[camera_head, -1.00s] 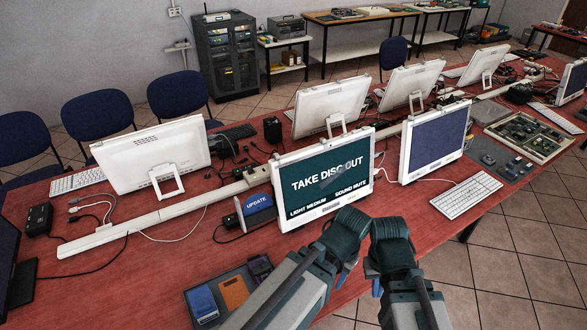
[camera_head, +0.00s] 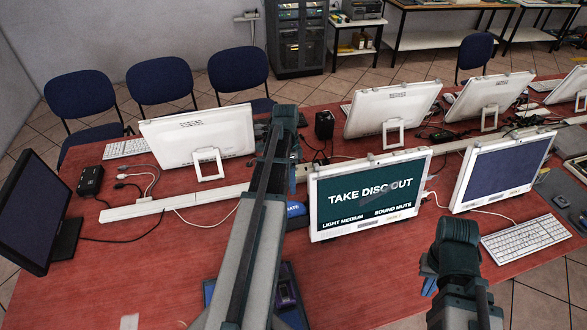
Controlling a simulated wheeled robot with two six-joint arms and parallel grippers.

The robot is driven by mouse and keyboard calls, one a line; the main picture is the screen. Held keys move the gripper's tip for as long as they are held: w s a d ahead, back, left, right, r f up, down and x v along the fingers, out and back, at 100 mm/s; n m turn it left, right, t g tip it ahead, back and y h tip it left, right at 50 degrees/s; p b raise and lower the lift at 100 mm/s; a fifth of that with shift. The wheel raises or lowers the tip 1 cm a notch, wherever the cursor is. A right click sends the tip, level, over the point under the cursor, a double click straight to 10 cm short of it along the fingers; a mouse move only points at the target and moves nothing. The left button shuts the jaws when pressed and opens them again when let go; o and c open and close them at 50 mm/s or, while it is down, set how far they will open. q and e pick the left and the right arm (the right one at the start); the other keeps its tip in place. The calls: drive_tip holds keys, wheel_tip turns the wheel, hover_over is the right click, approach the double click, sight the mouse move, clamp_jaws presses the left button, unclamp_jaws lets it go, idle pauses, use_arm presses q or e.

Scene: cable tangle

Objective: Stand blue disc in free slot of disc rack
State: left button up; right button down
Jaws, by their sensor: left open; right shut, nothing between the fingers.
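A blue piece marked with white letters (camera_head: 297,222) stands against the left side of the monitor reading TAKE DISC OUT. My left arm hides much of it. A rack-like dark tray (camera_head: 292,314) lies at the table's near side, largely behind my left arm. A purple piece (camera_head: 286,285) shows in it, and a bit of blue (camera_head: 208,291) at its left. I cannot tell its slots apart. My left gripper (camera_head: 284,130) is open, reaching past the blue piece, its fingers mostly hidden. My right gripper (camera_head: 430,277) is shut and empty, in front of the table's right part.
The monitor (camera_head: 370,195) stands right of my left arm, and a second one (camera_head: 502,170) further right, with a white keyboard (camera_head: 526,238) before it. White-backed monitors and cables line the back. A dark monitor (camera_head: 32,215) is at left.

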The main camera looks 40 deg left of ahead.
sight(289, 202)
use_arm(q)
drive_tip(key=shift+a+r, duration=0.1)
drive_tip(key=shift+a, duration=0.6)
drive_tip(key=b+x, duration=0.9)
drive_tip(key=x, duration=0.1)
drive_tip(key=shift+w+d+b, duration=0.1)
drive_tip(key=shift+b, duration=0.3)
clamp_jaws()
drive_tip(key=shift+r, duration=0.1)
drive_tip(key=p+v, duration=1.2)
drive_tip(key=v, duration=0.1)
drive_tip(key=shift+p, duration=0.4)
idle(0.4)
